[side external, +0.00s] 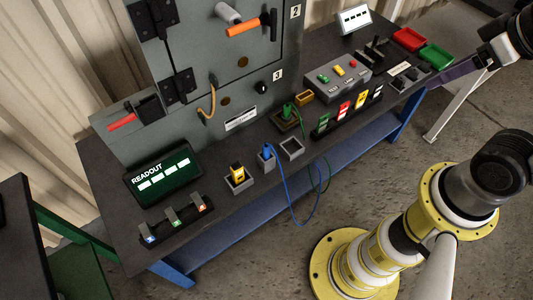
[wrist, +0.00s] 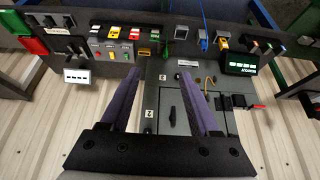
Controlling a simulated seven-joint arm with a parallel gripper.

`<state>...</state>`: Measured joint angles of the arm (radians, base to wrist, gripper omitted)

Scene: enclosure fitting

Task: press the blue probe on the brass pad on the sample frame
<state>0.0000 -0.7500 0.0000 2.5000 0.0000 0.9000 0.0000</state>
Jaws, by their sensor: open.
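The blue probe (side external: 267,151) stands upright in a small grey holder near the bench's front edge, with a blue cable looping down over the edge. It also shows in the wrist view (wrist: 203,43). A square grey frame (side external: 291,149) lies just right of it; its inside looks dark. A green probe (side external: 287,109) stands on a brownish, brass-toned base behind that frame. I cannot tell which piece is the sample frame's brass pad.
A yellow-topped piece (side external: 238,173) stands in a holder left of the blue probe. The readout (side external: 163,178) and a switch strip (side external: 176,224) are farther left. A grey cabinet (side external: 215,60) rises behind. Coloured switches (side external: 345,110) and red and green trays (side external: 409,39) are at right.

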